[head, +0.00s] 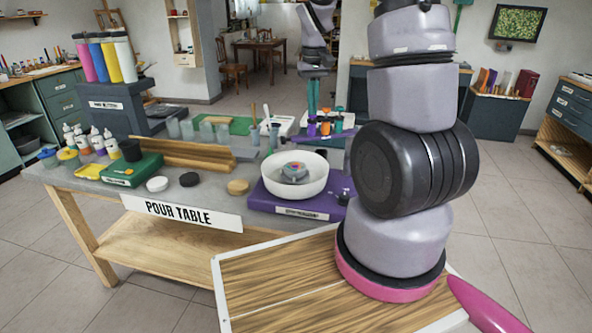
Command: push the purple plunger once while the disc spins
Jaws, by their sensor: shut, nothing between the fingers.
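The spinner is a purple box (297,208) with a white bowl (268,175) on top, at the right of the pour table. A small grey disc (294,173) with a coloured middle sits inside the bowl; one still picture does not show whether it spins. Behind the bowl, a small group of upright plungers stands in a rack, with a purple one (312,129) beside orange ones. My gripper (312,112) points straight down, its teal fingers shut and empty. Its tips are over or at the purple plunger; whether they touch is too small to tell.
The pour table (225,236) also holds cups, small bottles, a green scale (132,170), round lids and a wooden trough (190,155). A white tray (278,126) lies left of the plungers. Tall colour bottles (103,60) stand at the back left.

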